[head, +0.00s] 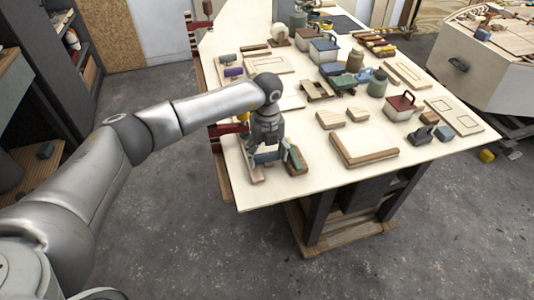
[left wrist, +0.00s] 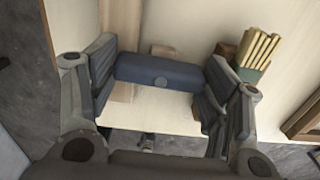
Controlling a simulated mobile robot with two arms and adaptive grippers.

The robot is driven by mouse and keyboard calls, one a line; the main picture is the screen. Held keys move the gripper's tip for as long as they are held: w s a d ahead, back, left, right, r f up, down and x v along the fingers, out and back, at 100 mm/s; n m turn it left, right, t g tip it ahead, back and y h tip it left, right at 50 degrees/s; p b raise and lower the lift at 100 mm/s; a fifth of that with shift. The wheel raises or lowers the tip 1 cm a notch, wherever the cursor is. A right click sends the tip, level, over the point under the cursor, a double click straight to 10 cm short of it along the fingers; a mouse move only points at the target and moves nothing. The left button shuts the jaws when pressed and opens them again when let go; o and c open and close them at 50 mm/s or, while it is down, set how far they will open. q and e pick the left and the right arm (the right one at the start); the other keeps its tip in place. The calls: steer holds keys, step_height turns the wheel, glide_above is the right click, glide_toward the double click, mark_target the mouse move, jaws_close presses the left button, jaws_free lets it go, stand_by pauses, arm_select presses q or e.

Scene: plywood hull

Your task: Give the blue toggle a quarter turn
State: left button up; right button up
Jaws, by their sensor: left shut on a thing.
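The blue toggle (left wrist: 160,71) is a dark blue bar with a round spot at its middle. It lies crosswise in the left wrist view, over pale wooden pieces. My left gripper (left wrist: 158,82) is shut on it, with one finger pad at each end of the bar. In the head view my left gripper (head: 266,146) points down over the near left part of the table, and a little of the blue toggle (head: 266,157) shows beneath it. The gripper hides most of the toggle and its mount there. My right gripper is not in view.
A green holder with wooden sticks (left wrist: 256,52) stands close to the right of the gripper. Red clamps (head: 228,130) sit at the left edge. Boxes and jars crowd the back.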

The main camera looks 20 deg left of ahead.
mark_target(267, 154)
arm_select(q)
steer(key=o, duration=1)
steer(key=shift+r, duration=3.95)
